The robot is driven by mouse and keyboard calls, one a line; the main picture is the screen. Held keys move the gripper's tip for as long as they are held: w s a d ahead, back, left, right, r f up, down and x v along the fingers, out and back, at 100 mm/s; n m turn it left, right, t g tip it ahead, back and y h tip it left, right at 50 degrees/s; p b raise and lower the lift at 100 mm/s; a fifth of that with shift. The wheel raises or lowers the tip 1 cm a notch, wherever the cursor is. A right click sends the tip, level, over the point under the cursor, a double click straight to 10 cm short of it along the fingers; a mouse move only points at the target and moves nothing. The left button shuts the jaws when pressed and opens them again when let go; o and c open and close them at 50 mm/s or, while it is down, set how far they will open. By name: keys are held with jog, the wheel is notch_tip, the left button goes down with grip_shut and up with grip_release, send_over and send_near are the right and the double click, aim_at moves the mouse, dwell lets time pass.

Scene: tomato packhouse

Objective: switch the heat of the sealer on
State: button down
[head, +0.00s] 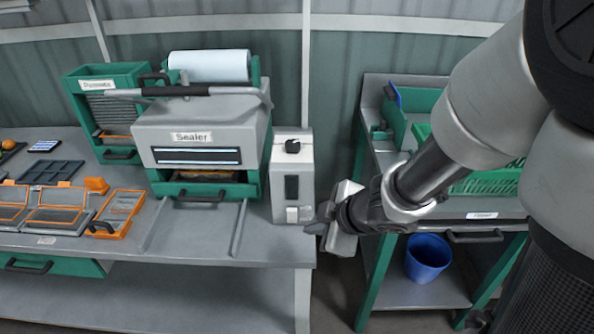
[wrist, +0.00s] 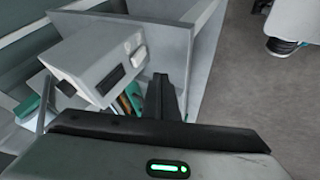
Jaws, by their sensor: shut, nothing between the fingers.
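The sealer (head: 200,125) is a grey machine with a green base, a label and a roll of film on top, standing on the grey bench. At its right is a pale control box (head: 307,165) with a black knob (head: 292,146) on top, a dark panel (head: 291,188) and a white rocker switch (head: 292,214) low on the front. The control box also shows in the wrist view (wrist: 88,62), with the white switch (wrist: 138,56). My gripper (head: 318,228) is shut and empty, just right of the switch; I cannot tell the switch's position or any contact.
A green Punnets dispenser (head: 100,77) stands left of the sealer, with orange-framed trays (head: 118,214) on the bench. A second table at right carries green crates (head: 487,180); a blue bin (head: 427,257) sits on its lower shelf. A gap separates the tables.

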aim_at(292, 215)
jog(key=shift+a+f, duration=0.1)
jog(key=b+x, duration=0.4)
jog(key=x, duration=0.6)
jog(key=shift+f, duration=0.15)
jog(key=shift+w+r+p, duration=0.25)
jog(key=shift+w+p, duration=0.05)
jog(key=shift+w, duration=0.3)
jog(key=shift+w+r+p, duration=0.3)
jog(key=shift+w, duration=1.1)
jog(key=shift+r, duration=0.15)
